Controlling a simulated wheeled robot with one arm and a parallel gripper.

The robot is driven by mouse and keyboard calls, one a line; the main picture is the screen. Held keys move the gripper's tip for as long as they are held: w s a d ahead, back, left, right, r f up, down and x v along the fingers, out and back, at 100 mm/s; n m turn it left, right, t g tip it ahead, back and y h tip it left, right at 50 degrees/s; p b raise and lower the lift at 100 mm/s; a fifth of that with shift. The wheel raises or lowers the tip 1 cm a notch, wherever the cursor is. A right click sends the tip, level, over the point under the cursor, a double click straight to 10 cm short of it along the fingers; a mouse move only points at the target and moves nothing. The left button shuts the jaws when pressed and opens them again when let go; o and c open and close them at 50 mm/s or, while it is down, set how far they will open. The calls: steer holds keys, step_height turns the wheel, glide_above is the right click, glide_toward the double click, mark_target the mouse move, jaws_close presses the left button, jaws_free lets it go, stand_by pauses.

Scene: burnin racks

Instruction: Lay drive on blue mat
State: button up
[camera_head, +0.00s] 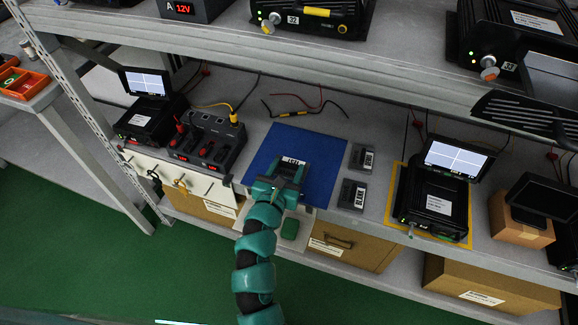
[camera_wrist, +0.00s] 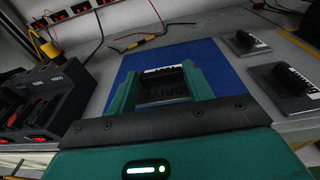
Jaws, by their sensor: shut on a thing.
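The blue mat (camera_head: 317,180) lies flat on the shelf deck in the middle of the head view. It also shows in the wrist view (camera_wrist: 212,62). My gripper (camera_head: 287,173) is over the mat, with its teal fingers shut on a dark drive (camera_wrist: 165,88). The drive has a white label and the word DRIVE on it. In the head view the drive (camera_head: 292,162) shows between the fingers, within the mat's outline. I cannot tell whether it touches the mat or hangs just above it. The drive's near end is hidden by my gripper.
Two dark drives or cartridges (camera_head: 352,194) (camera_head: 362,158) lie right of the mat. A black dock unit with red lights (camera_head: 208,143) stands to the left. A recorder on a yellow mat (camera_head: 437,197) stands farther right. Loose cables (camera_head: 305,108) lie behind. The upper shelf edge (camera_head: 330,62) overhangs.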

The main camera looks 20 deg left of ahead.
mark_target(288, 177)
steer(key=shift+w+f, duration=0.2)
steer(key=shift+f, duration=0.1)
steer(key=shift+w+f+b, duration=0.15)
steer(key=shift+f+b, duration=0.15)
steer(key=shift+f, duration=0.2)
steer(key=shift+w+f+b, duration=0.1)
steer(key=shift+f+b, duration=0.45)
steer(key=shift+f, duration=0.75)
steer(key=shift+f, duration=0.2)
steer(key=o, duration=1)
steer(key=shift+r, duration=0.1)
steer(key=shift+r, duration=0.15)
steer(key=s, duration=0.4)
steer(key=s+r, duration=0.1)
steer(key=s, duration=0.7)
steer(key=shift+r, duration=0.35)
